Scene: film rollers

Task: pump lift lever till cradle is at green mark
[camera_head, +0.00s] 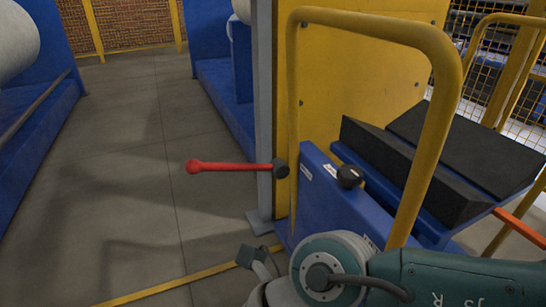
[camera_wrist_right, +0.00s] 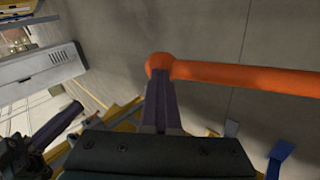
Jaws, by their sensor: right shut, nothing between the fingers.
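The lift lever (camera_head: 235,167) is a red rod with a red ball knob at its left end. It lies nearly level and joins a dark hub on the blue and yellow cart. The cradle (camera_head: 440,160) is a pair of black pads on blue supports at the right. I cannot make out a green mark. My right gripper (camera_wrist_right: 160,88) is shut and empty. In the right wrist view its fingertips are close to the rounded end of an orange-red bar (camera_wrist_right: 245,75), which looks like the lever; contact is unclear. My left gripper is not in view.
A yellow tube handle (camera_head: 440,110) arches in front of the cart, near my right arm. A grey post (camera_head: 264,110) stands behind the lever. Open grey floor (camera_head: 120,190) lies left of it. Blue machines with white rolls (camera_head: 15,40) flank the aisle. An orange bar (camera_head: 520,232) sticks out at right.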

